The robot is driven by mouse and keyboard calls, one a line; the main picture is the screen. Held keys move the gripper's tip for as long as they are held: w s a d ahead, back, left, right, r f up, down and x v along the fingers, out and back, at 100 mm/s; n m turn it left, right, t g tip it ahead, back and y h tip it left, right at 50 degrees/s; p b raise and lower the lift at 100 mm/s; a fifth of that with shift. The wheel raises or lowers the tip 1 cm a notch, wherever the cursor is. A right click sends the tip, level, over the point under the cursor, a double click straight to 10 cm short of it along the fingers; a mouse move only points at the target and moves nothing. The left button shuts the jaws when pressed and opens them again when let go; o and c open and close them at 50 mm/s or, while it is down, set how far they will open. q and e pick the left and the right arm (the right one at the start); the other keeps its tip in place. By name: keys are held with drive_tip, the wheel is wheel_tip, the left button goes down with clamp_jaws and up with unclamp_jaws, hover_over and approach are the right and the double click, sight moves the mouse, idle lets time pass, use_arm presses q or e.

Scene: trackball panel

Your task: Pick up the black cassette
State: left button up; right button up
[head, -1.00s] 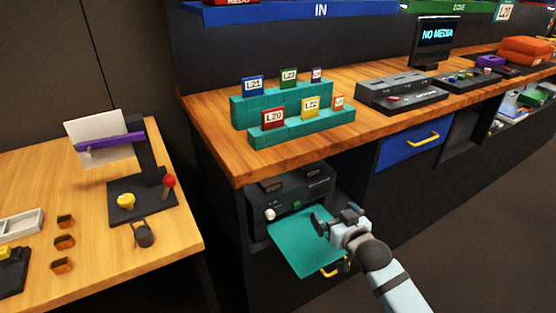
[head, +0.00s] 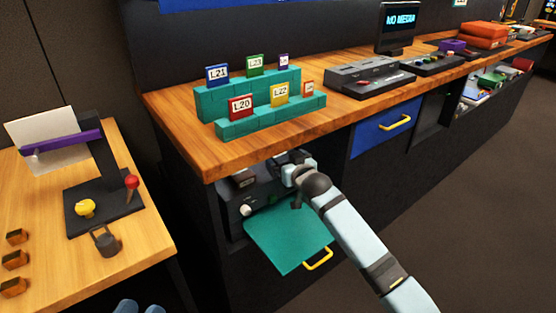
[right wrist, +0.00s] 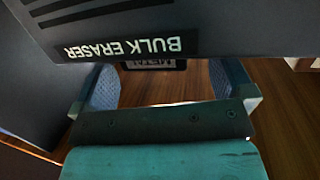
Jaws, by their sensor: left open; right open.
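No object shows clearly as the black cassette. Dark labelled parts sit at the top of the black bulk eraser (head: 232,208) under the counter, and I cannot tell whether one is the cassette. In the right wrist view, the panel marked BULK ERASER (right wrist: 130,30) fills the top. A small dark piece with an upside-down label, apparently METAL (right wrist: 153,64), shows partly behind its edge. My right gripper (head: 290,158) is at the eraser's upper front; its fingers (right wrist: 165,88) are apart, with nothing clearly held. My left gripper (head: 140,305) shows only as pale blue tips at the bottom edge.
A teal tray (head: 285,235) juts out below the eraser, above a yellow handle (head: 318,260). The wooden counter (head: 180,115) overhangs it, bearing teal steps (head: 245,98) with labelled cassettes. A blue drawer (head: 385,135) is to the right. A wooden table (head: 130,255) stands left.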

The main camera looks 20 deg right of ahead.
sight(281, 156)
drive_tip(key=b+x, duration=0.1)
drive_tip(key=x, duration=0.2)
drive_tip(key=shift+w, duration=0.4)
drive_tip(key=c, duration=1.1)
